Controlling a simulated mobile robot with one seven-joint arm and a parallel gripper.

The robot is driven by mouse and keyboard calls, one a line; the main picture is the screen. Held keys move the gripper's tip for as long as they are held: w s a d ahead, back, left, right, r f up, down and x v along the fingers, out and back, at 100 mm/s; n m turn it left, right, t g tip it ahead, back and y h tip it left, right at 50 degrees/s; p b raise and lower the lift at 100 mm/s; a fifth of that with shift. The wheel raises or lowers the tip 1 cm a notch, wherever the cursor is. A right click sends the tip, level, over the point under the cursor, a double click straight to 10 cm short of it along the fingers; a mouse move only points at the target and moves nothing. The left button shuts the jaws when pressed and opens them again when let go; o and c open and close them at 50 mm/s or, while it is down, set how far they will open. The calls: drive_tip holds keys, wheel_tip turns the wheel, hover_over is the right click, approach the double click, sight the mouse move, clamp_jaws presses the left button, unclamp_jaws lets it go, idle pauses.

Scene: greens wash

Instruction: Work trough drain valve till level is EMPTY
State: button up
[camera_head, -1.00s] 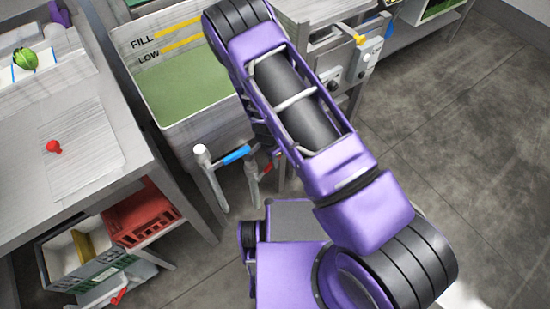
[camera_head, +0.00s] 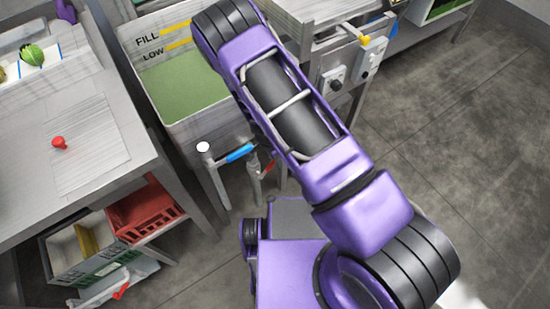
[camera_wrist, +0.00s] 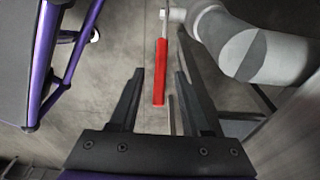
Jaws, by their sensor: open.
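The trough (camera_head: 212,137) holds green water (camera_head: 185,88), with its surface below the yellow FILL and LOW marks on the inner wall. Below the trough's front, a red lever (camera_head: 267,167) sits on a grey pipe, close to a blue lever (camera_head: 239,153) on another pipe. In the wrist view, the red lever (camera_wrist: 160,72) points lengthwise toward my gripper, joined at its far end to a grey pipe fitting (camera_wrist: 265,52). My gripper (camera_wrist: 159,75) is open and empty, with the lever's near end showing between its fingers. My arm hides the gripper in the head view.
A steel table (camera_head: 40,185) stands left with a red knob (camera_head: 59,143) on it. A red crate (camera_head: 150,215) and a grey crate (camera_head: 80,255) sit below. A control box (camera_head: 335,80) is right of the trough. Floor (camera_head: 450,150) at right is clear.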

drive_tip(key=shift+d+f, duration=0.1)
drive_tip(key=shift+w+d+f+g+y+b, duration=0.35)
drive_tip(key=shift+d+f+g+y+b, duration=0.2)
drive_tip(key=shift+y+b, duration=0.4)
drive_tip(key=w+d+r, duration=0.6)
drive_tip(key=d+r, duration=0.3)
drive_tip(key=r, duration=0.2)
drive_tip(key=w+d+r+n+t, duration=0.1)
drive_tip(key=w+d+r, duration=0.6)
drive_tip(key=r, duration=0.5)
drive_tip(key=shift+d, duration=0.95)
drive_tip(key=shift+w+f, duration=0.1)
